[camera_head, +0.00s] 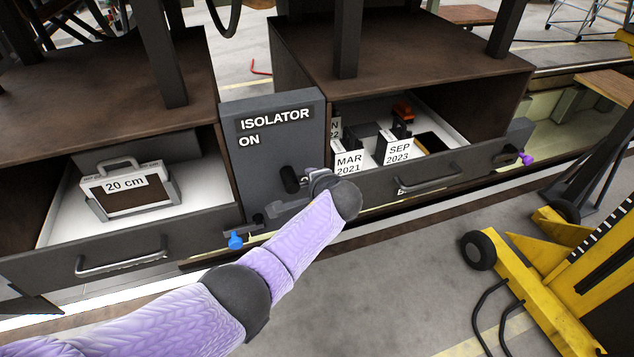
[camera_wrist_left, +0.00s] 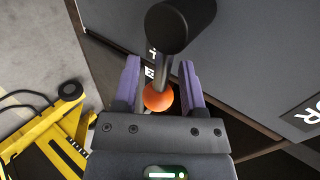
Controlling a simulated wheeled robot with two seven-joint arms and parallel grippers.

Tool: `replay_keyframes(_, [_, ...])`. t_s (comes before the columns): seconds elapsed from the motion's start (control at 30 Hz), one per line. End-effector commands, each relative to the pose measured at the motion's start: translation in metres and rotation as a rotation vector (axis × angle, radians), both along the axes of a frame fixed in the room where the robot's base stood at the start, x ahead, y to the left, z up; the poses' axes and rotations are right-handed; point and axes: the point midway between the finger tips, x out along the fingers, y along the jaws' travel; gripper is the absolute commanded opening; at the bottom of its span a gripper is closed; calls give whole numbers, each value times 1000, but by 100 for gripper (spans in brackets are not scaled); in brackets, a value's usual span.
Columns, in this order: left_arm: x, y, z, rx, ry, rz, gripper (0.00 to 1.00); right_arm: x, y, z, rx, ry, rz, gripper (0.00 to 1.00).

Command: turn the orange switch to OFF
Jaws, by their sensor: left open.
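The isolator box (camera_head: 272,140) is a dark grey panel lettered "ISOLATOR" and "ON", standing between two open drawers. A black round hub (camera_head: 289,180) sticks out of its front, and it also shows in the wrist view (camera_wrist_left: 180,25). In the wrist view an orange ball (camera_wrist_left: 158,97) sits at the end of a dark lever running from the hub. My left gripper (camera_wrist_left: 160,68) is open, with one purple-padded finger on each side of the ball; I cannot tell if they touch it.
The left drawer (camera_head: 130,250) holds a case marked "20 cm" (camera_head: 127,185). The right drawer (camera_head: 420,180) holds dated tags and an orange-red item (camera_head: 402,111). A blue knob (camera_head: 236,241) is near my arm. A yellow wheeled jack (camera_head: 545,290) stands at right on clear floor.

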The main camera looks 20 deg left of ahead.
Motion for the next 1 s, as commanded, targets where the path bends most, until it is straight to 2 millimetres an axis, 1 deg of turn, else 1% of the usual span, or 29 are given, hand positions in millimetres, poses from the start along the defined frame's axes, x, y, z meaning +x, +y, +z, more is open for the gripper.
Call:
replay_keyframes(0.03, [-5,-4,8,-2,-1,-2,53,0,0,8,0,0,0,59])
replay_keyframes(0.2, [-30,-21,28,-5,-2,-2,53,0,0,21,1,0,0,59])
replay_keyframes(0.3, [-45,-32,39,-5,-1,-2,53,0,1,23,1,0,0,59])
replay_keyframes(0.47, [-60,-42,49,-2,0,-1,53,0,1,23,1,0,0,59])
replay_keyframes(0.57, [-62,-43,51,-1,1,0,53,0,1,23,1,0,0,59])
replay_keyframes(0.9, [-62,-43,50,-1,1,0,53,0,1,23,2,0,0,59])
replay_keyframes(0.97, [-63,-42,42,-5,8,-1,53,0,1,19,2,0,0,59])
replay_keyframes(1.0, [-65,-41,27,-16,21,-5,53,0,1,12,2,0,0,59])
